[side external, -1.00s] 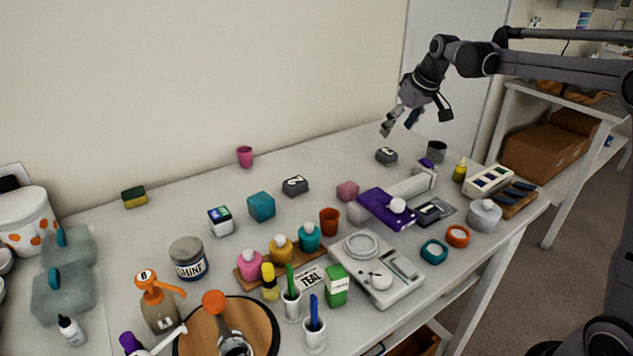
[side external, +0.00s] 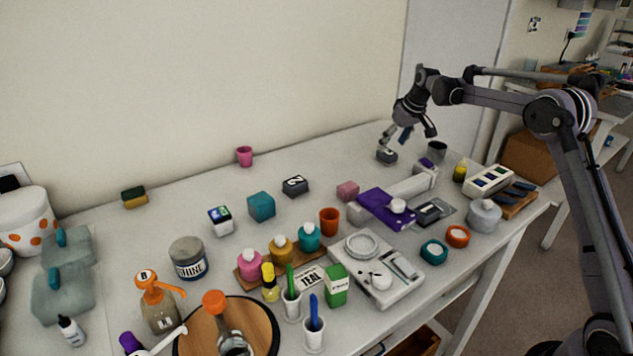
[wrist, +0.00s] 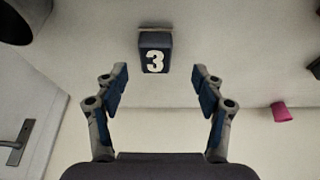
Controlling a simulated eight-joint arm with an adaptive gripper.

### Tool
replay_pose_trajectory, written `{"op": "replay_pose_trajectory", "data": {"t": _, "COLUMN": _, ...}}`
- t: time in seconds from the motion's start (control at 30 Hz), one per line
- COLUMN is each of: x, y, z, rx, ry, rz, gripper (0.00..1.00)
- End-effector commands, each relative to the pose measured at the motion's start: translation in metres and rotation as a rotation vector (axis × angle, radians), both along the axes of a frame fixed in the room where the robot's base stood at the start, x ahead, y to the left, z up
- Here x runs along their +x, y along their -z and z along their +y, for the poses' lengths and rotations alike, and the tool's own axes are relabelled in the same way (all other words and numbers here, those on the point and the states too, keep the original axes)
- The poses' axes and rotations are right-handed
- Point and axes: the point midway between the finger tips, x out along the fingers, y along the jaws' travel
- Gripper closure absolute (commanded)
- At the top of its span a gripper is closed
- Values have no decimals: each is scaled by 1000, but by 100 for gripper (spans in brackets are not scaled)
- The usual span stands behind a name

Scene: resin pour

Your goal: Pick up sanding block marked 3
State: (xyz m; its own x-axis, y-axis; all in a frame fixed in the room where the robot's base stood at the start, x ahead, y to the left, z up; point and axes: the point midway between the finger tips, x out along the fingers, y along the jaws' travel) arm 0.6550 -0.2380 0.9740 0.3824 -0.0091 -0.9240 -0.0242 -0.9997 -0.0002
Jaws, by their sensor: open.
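The sanding block marked 3 (wrist: 155,52) is dark blue-grey with a white 3 on its face. It lies ahead of my open fingers in the wrist view, close to the midline between them. In the side view the block (side external: 387,158) sits at the back right of the table, with my gripper (side external: 396,138) just above it. My gripper (wrist: 159,92) is open and empty in the wrist view. I cannot tell from the side view whether a finger touches the block. Another dark block, marked 2 (side external: 295,186), lies further left.
A dark grey cup (side external: 437,150) stands just right of the block. A pink cup (side external: 245,156) is far left by the wall. The table left of the block is clear.

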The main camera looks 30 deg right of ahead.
Motion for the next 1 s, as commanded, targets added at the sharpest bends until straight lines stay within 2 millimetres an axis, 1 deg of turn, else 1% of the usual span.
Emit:
{"op": "replay_pose_trajectory", "data": {"t": 0.13, "x": 4, "y": 10, "z": -2, "rx": 0, "ry": 0, "rz": 0, "gripper": 31}}
{"op": "replay_pose_trajectory", "data": {"t": 0.3, "x": 12, "y": 32, "z": -7, "rx": 0, "ry": 0, "rz": 0, "gripper": 31}}
{"op": "replay_pose_trajectory", "data": {"t": 0.4, "x": 17, "y": 43, "z": -7, "rx": 0, "ry": 0, "rz": 0, "gripper": 31}}
{"op": "replay_pose_trajectory", "data": {"t": 0.53, "x": 19, "y": 49, "z": -7, "rx": 0, "ry": 0, "rz": 0, "gripper": 31}}
{"op": "replay_pose_trajectory", "data": {"t": 0.73, "x": 19, "y": 50, "z": -7, "rx": 0, "ry": 0, "rz": 0, "gripper": 31}}
{"op": "replay_pose_trajectory", "data": {"t": 0.77, "x": 19, "y": 50, "z": -7, "rx": 0, "ry": 0, "rz": 0, "gripper": 34}}
{"op": "replay_pose_trajectory", "data": {"t": 0.8, "x": 19, "y": 50, "z": -7, "rx": 0, "ry": 0, "rz": 0, "gripper": 46}}
{"op": "replay_pose_trajectory", "data": {"t": 0.87, "x": 19, "y": 49, "z": -7, "rx": 0, "ry": 0, "rz": 0, "gripper": 63}}
{"op": "replay_pose_trajectory", "data": {"t": 0.9, "x": 19, "y": 49, "z": -7, "rx": 0, "ry": 0, "rz": 0, "gripper": 74}}
{"op": "replay_pose_trajectory", "data": {"t": 0.97, "x": 19, "y": 49, "z": -7, "rx": 0, "ry": 0, "rz": 0, "gripper": 91}}
{"op": "replay_pose_trajectory", "data": {"t": 1.0, "x": 19, "y": 49, "z": -7, "rx": 0, "ry": 0, "rz": 0, "gripper": 91}}
